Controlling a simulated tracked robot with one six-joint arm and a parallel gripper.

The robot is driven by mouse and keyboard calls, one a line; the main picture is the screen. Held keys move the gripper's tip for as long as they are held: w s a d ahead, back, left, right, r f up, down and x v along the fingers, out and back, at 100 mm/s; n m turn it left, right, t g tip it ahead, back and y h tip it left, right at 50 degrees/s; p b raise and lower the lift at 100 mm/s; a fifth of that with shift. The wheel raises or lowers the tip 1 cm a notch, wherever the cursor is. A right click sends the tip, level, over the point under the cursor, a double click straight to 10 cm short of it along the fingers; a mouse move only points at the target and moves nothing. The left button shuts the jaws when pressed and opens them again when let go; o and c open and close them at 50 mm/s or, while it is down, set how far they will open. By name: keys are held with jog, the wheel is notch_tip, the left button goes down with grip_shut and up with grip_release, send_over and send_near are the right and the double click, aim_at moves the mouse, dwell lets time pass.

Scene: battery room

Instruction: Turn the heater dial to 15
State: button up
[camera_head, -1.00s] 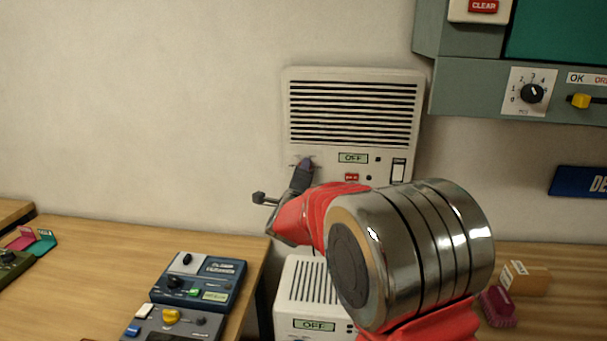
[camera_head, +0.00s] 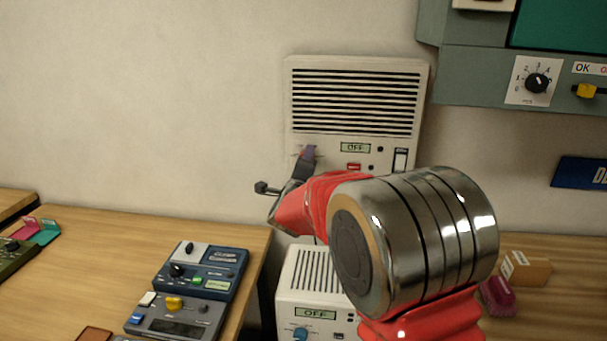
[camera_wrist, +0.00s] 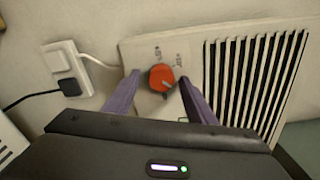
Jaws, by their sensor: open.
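The pale wall heater (camera_head: 415,66) has dark slats and a small display reading OFF (camera_head: 355,147). My gripper (camera_head: 306,154) is at its lower left, and the dial there is hidden in the head view. In the wrist view the heater's face (camera_wrist: 135,55) shows a round orange-red dial (camera_wrist: 161,78) with small scale marks around it, too blurred to read. My gripper's purple fingers (camera_wrist: 160,75) are open, one on each side of the dial. I cannot tell whether they touch it.
A second, smaller heater (camera_head: 290,268) stands below, with a blue knob (camera_head: 300,334) and OFF display. A desk (camera_head: 110,225) with devices (camera_head: 225,262) is at left. A grey-green cabinet (camera_head: 460,75) hangs upper right. A white socket with a black plug (camera_wrist: 70,88) is beside the heater.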

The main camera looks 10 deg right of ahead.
jog(key=v, duration=1.3)
jog(key=shift+s, duration=0.25)
jog(key=s+a+f+n+g+y, duration=0.1)
jog(key=s+a+n+g+y, duration=0.2)
jog(key=s+n, duration=0.45)
jog(key=s+n+g+y, duration=0.2)
jog(key=s+n+y, duration=0.3)
jog(key=s+n, duration=0.3)
jog(key=s+d+f+n+g, duration=0.2)
jog(key=s+n, duration=0.1)
jog(key=s, duration=0.3)
jog(key=s+d+f+n+g+h, duration=0.1)
jog(key=s+d+f+n+g, duration=0.1)
jog(key=s, duration=0.5)
jog(key=s+d+f+n+g+h, duration=0.1)
jog(key=s+d+f+n+g, duration=0.1)
jog(key=s, duration=0.4)
jog(key=shift+s+d+f+n+g, duration=0.25)
jog(key=shift+d+f+n, duration=0.2)
jog(key=shift+n, duration=0.8)
